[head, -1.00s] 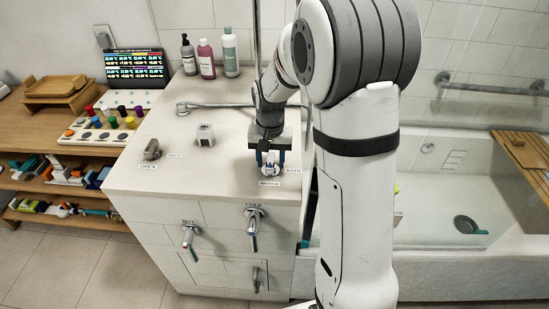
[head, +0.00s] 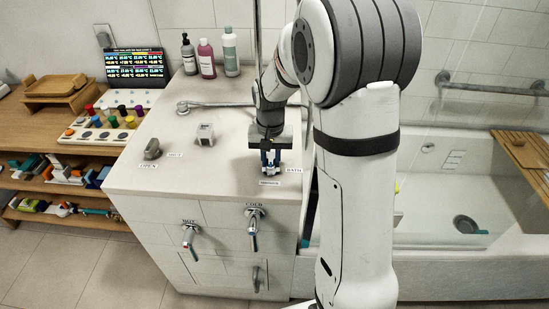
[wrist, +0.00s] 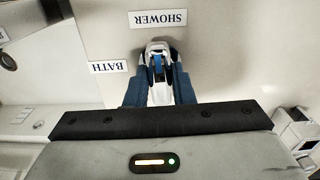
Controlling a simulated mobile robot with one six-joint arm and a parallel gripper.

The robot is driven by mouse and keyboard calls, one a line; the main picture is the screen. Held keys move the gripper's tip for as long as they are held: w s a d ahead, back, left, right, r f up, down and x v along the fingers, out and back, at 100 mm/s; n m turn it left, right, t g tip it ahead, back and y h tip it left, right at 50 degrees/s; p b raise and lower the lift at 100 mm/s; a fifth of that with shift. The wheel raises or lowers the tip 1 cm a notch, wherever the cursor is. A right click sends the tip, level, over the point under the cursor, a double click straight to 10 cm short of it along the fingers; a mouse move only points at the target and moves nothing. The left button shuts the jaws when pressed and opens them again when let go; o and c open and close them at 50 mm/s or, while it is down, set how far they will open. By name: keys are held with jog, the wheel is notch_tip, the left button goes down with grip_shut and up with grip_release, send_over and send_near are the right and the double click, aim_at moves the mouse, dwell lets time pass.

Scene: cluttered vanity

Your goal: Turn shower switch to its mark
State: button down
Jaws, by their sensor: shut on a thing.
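The shower switch (wrist: 158,50) is a white and chrome handle on the vanity top, largely hidden by my gripper. Its visible end lies just below the SHOWER label (wrist: 157,18) in the wrist view and points roughly at it. The BATH label (wrist: 108,67) lies to its left there. My gripper (wrist: 159,75) has its blue fingers shut on the switch, one on each side. In the head view my gripper (head: 270,160) points down at the switch, with the SHOWER label (head: 269,182) in front and the BATH label (head: 292,170) to the right.
A grey knob (head: 152,149) with an OPEN label (head: 148,167) and a small metal block (head: 205,134) stand to the left on the counter (head: 215,170). A spout (head: 215,104) lies behind. The hot (head: 190,235) and cold (head: 254,220) taps are on the front. The bathtub (head: 445,210) is right.

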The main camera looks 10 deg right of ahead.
jog(key=n, duration=0.4)
jog(key=shift+n, duration=0.3)
jog(key=n, duration=0.4)
jog(key=shift+s+f+b, duration=0.1)
jog(key=shift+b, duration=0.2)
jog(key=n, duration=0.5)
jog(key=shift+n, duration=1.9)
jog(key=shift+f, duration=0.1)
jog(key=c, duration=1.5)
grip_release()
jog(key=shift+s+a, duration=0.1)
jog(key=shift+o, duration=1.3)
jog(key=shift+r, duration=0.2)
